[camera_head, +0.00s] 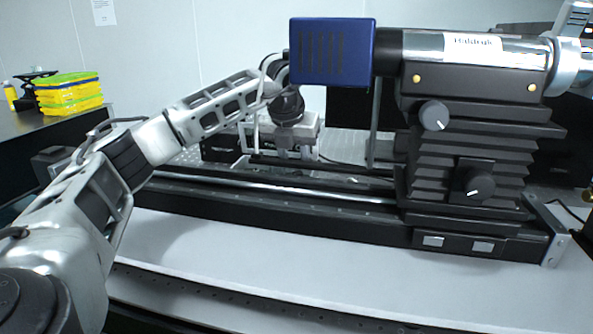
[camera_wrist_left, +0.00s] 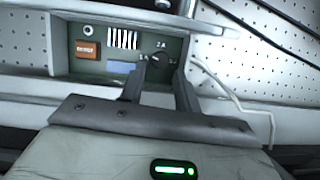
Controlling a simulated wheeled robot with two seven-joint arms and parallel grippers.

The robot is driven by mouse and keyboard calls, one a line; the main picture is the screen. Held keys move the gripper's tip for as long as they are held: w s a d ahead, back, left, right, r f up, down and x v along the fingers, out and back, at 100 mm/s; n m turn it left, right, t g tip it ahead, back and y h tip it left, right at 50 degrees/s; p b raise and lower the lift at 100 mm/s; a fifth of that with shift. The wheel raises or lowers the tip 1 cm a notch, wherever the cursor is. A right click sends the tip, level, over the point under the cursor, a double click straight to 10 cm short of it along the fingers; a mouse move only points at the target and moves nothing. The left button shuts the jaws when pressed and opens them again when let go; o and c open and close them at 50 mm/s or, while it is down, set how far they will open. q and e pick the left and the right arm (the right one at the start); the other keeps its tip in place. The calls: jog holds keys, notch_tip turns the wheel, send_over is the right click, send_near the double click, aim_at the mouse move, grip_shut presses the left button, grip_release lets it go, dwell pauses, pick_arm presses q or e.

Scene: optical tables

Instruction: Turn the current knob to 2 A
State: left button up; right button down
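The current knob (camera_wrist_left: 160,61) is a dark round knob on the grey-green front panel (camera_wrist_left: 66,67) of a power supply in the left wrist view. A "2 A" mark is printed above it; the knob's pointer is too small to read. My left gripper (camera_wrist_left: 161,78) is open, with its two dark fingers on either side of the knob. Whether a finger touches the knob cannot be told. In the head view the left arm reaches to a pale box (camera_head: 305,128) behind the rail, and the fingertips are hidden. My right gripper is not in view.
The panel also has an orange switch (camera_wrist_left: 88,49), a striped label (camera_wrist_left: 122,39) and a blue display (camera_wrist_left: 122,67). A white cable (camera_wrist_left: 226,88) runs beside the right finger. A blue-ended cylinder (camera_head: 332,52) on a black mount (camera_head: 465,145) stands over the rail (camera_head: 300,205).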

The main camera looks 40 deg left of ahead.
aim_at(297, 172)
pick_arm(q)
jog(key=shift+x, duration=2.1)
grip_shut()
jog(key=shift+r+m, duration=0.1)
jog(key=shift+m, duration=0.2)
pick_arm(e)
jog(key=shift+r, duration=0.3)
pick_arm(q)
jog(key=m+h+p, duration=0.1)
jog(key=m+p, duration=0.1)
jog(key=shift+a+m, duration=0.15)
jog(key=shift+m, duration=0.15)
jog(key=shift+m+t+h+p, duration=0.3)
jog(key=shift+m+p, duration=0.15)
jog(key=shift+m, duration=0.15)
jog(key=shift+m+p, duration=0.35)
jog(key=shift+m, duration=0.25)
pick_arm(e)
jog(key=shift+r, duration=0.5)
pick_arm(q)
jog(key=shift+h, duration=0.3)
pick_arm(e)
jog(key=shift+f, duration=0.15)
